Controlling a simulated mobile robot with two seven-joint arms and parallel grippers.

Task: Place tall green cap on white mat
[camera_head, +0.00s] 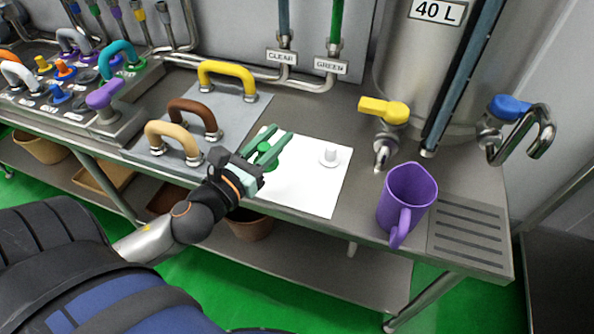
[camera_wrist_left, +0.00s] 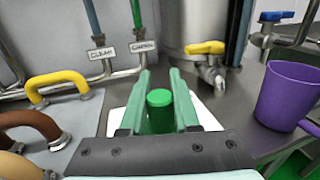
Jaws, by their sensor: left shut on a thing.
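My left gripper (camera_head: 272,150) is over the left part of the white mat (camera_head: 308,192) and is shut on the tall green cap (camera_head: 264,148). In the left wrist view the cap (camera_wrist_left: 160,110) stands upright between the two green fingers of the gripper (camera_wrist_left: 160,90). I cannot tell whether the cap touches the mat. A small white capped piece (camera_head: 330,155) stands on the mat, to the right of my gripper. The mat lies flat on the steel counter. My right gripper is not in view.
A purple mug (camera_head: 407,195) stands right of the mat, beside a drain grille (camera_head: 468,232). Yellow (camera_head: 228,72), brown (camera_head: 195,112) and tan (camera_head: 172,134) handles rise on the left. A tap with a yellow lever (camera_head: 384,110) is behind. The mat's front part is clear.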

